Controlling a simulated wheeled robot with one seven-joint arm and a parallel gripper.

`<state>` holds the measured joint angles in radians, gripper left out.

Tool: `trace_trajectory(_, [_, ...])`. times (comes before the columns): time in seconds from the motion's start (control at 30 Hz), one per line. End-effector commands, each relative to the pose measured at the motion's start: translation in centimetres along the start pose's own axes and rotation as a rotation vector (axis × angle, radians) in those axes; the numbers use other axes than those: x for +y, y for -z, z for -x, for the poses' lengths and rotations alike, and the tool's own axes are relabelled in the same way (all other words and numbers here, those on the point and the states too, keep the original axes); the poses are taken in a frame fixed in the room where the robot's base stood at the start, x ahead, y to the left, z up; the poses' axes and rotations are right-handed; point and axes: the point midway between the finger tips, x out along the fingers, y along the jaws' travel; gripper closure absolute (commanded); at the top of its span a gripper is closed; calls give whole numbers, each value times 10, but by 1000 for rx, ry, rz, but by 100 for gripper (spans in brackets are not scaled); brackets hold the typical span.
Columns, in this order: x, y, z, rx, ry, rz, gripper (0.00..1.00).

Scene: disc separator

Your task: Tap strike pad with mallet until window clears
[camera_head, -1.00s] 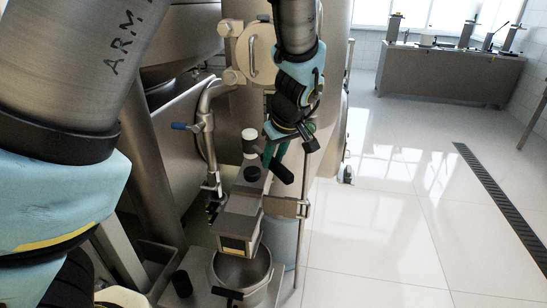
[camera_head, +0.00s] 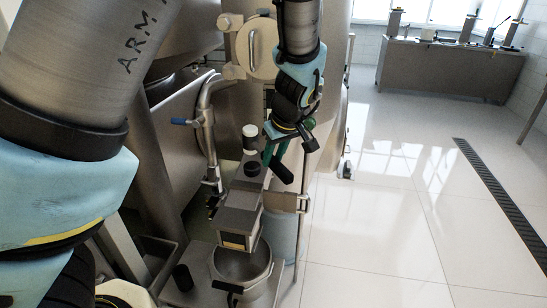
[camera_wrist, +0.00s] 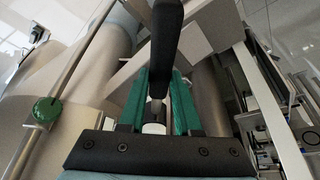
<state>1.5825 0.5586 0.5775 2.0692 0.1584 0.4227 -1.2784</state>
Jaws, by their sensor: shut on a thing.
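My gripper (camera_head: 275,157) has green fingers, shut on the mallet (camera_head: 283,172), whose dark part sticks out below them toward the lower right. In the wrist view the mallet's black end (camera_wrist: 166,35) and a thin metal shaft show between the green fingers (camera_wrist: 155,105). A grey box-shaped housing (camera_head: 240,205) stands below and left of the gripper. A black round pad (camera_head: 252,168), perhaps the strike pad, sits at its upper end, left of the mallet and apart from it in the picture. A small yellow-edged window (camera_head: 235,241) is on its lower front; its contents are too small to tell.
A metal bowl (camera_head: 243,264) stands under the housing. A bent pipe with a blue-handled valve (camera_head: 185,122) is to the left. An upright rod with a clamp block (camera_head: 287,202) is close on the right. Tiled floor (camera_head: 380,225) to the right is free.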

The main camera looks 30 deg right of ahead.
Motion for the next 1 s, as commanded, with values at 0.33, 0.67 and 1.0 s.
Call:
trace_trajectory(0.33, [0,-1,-3,1,0,0,100])
trace_trajectory(0.67, [-1,1,-3,-26,0,4,100])
trace_trajectory(1.0, [0,0,-4,-60,-2,0,100])
